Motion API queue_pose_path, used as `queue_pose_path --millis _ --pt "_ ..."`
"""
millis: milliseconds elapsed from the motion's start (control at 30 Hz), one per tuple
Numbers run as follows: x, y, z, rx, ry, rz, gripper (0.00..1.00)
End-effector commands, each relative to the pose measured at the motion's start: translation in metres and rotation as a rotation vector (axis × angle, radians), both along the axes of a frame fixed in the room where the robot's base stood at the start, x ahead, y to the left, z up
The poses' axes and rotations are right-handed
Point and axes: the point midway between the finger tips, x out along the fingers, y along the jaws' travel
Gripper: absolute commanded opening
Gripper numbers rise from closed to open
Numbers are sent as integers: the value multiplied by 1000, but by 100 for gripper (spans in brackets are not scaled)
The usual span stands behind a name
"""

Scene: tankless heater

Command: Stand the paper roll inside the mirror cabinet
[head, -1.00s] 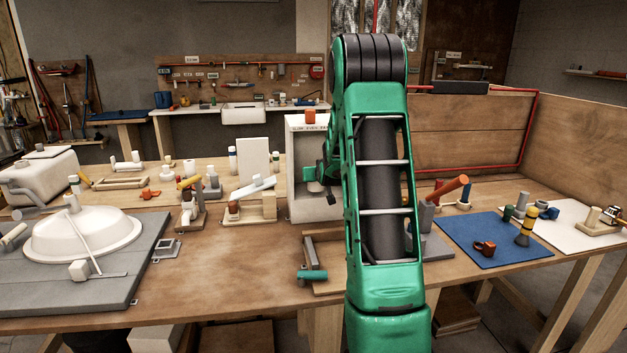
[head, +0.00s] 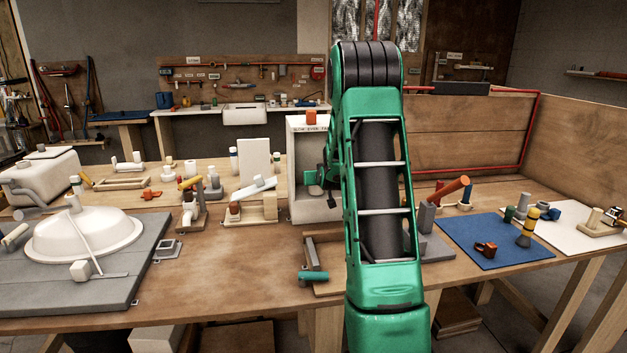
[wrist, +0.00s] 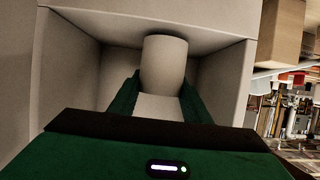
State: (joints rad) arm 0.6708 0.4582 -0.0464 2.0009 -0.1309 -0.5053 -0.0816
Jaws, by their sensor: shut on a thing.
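The mirror cabinet (head: 293,150) is an open-fronted pale box on the bench, behind my arm in the head view. The paper roll, a plain whitish cylinder (wrist: 165,62), shows in the wrist view between my gripper's fingers (wrist: 160,82). My gripper is shut on the roll and reaches into the cabinet's open compartment, whose side wall (wrist: 68,70) also shows in the wrist view. One end of the roll lies close to a cabinet panel; I cannot tell whether they touch. In the head view my arm hides the roll and most of the gripper.
An orange block (head: 311,118) sits on the cabinet top. A wooden frame with a teal-ended piece (head: 313,276) lies in front. A white lever fixture (head: 250,190) stands to the left, a blue mat (head: 480,240) to the right.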

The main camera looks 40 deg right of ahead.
Motion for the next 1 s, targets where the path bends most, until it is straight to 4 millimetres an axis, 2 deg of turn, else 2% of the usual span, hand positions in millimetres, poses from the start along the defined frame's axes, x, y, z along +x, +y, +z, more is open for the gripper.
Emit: queue_pose_path --millis 533,567,633,667,1000 --pt "0 0 -7 1 1 0 12" --pt "0 0 -8 1 1 0 46" --pt "0 0 -7 0 0 0 63" --pt "0 0 -7 0 0 0 65" --pt "0 0 -7 1 1 0 65"
